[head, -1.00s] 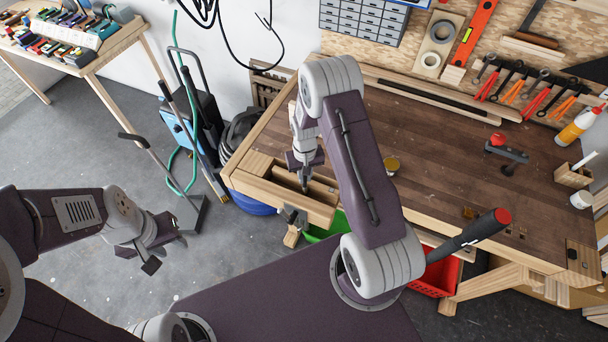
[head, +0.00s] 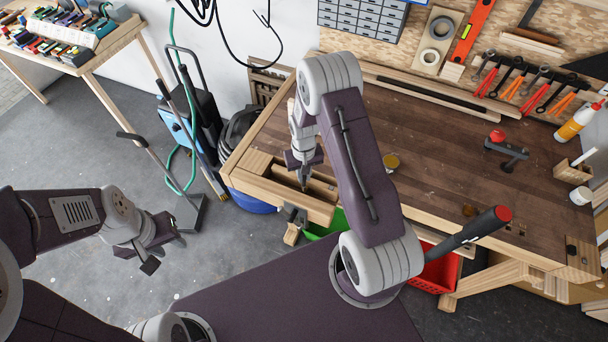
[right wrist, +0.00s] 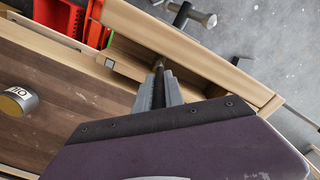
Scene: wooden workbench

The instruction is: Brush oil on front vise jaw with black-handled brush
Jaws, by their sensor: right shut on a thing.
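The wooden front vise jaw (head: 285,200) is at the left end of the bench; it also shows in the right wrist view (right wrist: 190,52), with a gap between it and the bench. My right gripper (head: 303,172) is above this gap, shut on the dark-handled brush (head: 304,189). In the right wrist view the brush (right wrist: 159,68) points into the gap close to the jaw's inner side; whether it touches is unclear, and the bristles are hard to make out. The oil tin (head: 391,161), labelled OIL in the right wrist view (right wrist: 17,101), stands on the bench. My left gripper (head: 164,252) is open and empty, away from the bench.
The bench middle is mostly clear.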

